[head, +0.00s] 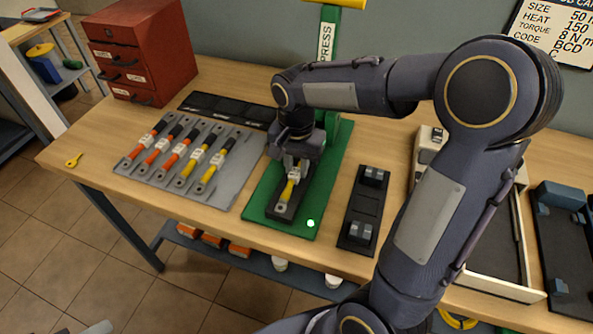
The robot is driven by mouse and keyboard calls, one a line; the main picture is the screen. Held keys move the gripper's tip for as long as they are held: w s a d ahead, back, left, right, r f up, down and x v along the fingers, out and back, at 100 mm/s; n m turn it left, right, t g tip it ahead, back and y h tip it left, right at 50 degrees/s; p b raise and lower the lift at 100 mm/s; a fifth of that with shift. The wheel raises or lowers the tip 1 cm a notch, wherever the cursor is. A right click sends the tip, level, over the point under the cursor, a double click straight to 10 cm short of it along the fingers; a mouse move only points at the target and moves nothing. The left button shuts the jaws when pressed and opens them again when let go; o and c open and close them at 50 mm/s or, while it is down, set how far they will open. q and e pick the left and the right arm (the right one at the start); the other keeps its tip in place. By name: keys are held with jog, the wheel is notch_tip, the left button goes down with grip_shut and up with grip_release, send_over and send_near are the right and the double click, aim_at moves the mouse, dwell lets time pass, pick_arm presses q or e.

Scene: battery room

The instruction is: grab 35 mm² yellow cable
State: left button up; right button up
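A yellow cable (288,191) with a white tag lies in a dark holder (283,212) on the green base plate (311,190) of the press. My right gripper (292,166) is directly over the far end of this cable, pointing down. The gripper body hides that end, and I cannot tell whether the fingers touch or close on it. On a grey rack (235,181) to the left, more cables lie side by side: orange ones (152,138) at the left and two yellow ones (194,158) (212,173) at the right. Their size marks are too small to read. My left gripper is not in view.
A red drawer cabinet (140,45) stands at the back left. A black tray (228,108) lies behind the rack. A black fixture with grey blocks (363,210) is right of the green plate. A small yellow item (74,160) lies near the left edge. My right arm covers the right side.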

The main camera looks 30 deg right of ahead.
grip_shut()
